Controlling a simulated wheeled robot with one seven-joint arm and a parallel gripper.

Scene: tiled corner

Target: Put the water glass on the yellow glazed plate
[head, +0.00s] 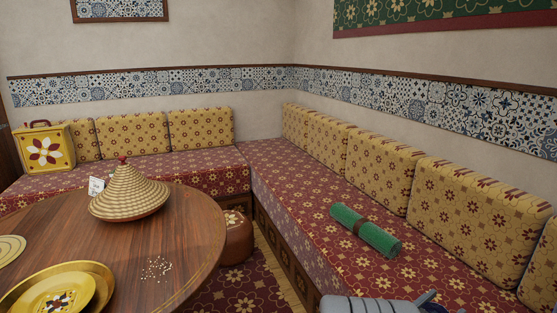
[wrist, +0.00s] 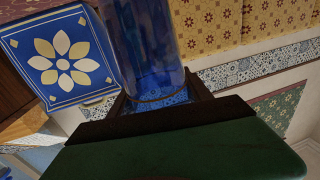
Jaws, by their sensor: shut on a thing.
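My gripper (wrist: 160,92) shows in the wrist view, shut on a clear blue glass (wrist: 145,48), which I take for the water glass. Its dark fingers are on either side of the glass's lower end in the picture. The upper end of the glass runs out of the picture. I cannot tell whether it holds water. The yellow glazed plate (head: 28,302) has a patterned centre and lies on the round wooden table at the lower left of the head view, partly cut off. The gripper and glass cannot be made out in the head view.
On the table (head: 190,235) are a woven conical lid (head: 128,192), a white card (head: 96,186), scattered pale grains (head: 157,269) and a larger gold dish (head: 101,278) around the plate. A green roll (head: 365,230) lies on the bench. A blue flowered box (wrist: 62,60) is near the glass in the wrist view.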

